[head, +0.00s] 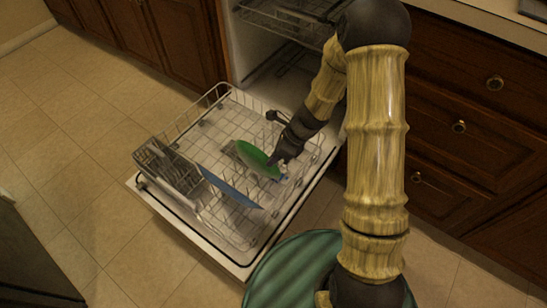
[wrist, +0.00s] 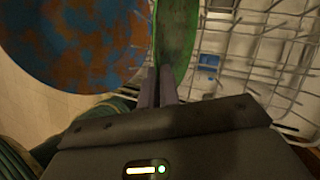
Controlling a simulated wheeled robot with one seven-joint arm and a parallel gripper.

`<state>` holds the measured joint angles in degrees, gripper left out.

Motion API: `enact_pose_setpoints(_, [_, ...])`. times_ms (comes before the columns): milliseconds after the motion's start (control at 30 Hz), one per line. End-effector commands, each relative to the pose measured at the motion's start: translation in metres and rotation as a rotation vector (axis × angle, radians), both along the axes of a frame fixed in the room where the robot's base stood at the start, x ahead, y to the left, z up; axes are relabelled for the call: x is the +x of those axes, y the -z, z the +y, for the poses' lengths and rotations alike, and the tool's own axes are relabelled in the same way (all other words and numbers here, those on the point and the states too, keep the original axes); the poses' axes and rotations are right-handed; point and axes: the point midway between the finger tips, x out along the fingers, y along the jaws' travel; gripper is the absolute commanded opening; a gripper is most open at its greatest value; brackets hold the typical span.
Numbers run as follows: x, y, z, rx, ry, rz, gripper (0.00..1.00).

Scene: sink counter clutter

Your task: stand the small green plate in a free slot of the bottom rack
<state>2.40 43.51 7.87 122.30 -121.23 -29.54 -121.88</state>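The small green plate (head: 257,158) is on edge, tilted, over the bottom rack (head: 224,92) of the open dishwasher in the head view. My gripper (head: 284,161) is at the plate's right end. In the wrist view the green plate (wrist: 176,35) shows nearly edge-on, and my gripper's fingers (wrist: 158,86) are close together on its rim. Whether the plate's lower edge sits between tines is hidden.
A blue plate (head: 228,187) stands in the rack left of the green one; its blue and orange face (wrist: 75,40) fills the wrist view's upper left. A grey cutlery basket (head: 168,166) is at the rack's left. The upper rack (head: 285,22) is above. Tines right of the green plate look empty.

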Motion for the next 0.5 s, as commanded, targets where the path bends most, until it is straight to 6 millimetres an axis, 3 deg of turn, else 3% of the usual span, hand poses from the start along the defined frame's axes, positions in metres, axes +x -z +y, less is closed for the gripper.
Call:
enact_pose_setpoints(133, [0.0004,0.002,-0.0004,0.001,0.002,-0.001,0.0])
enact_pose_setpoints(300, [0.0004,0.0015,-0.0008,0.001,0.002,-0.001,0.29])
enact_pose_setpoints(500, [0.0004,0.0021,-0.0012,-0.001,0.003,-0.001,0.29])
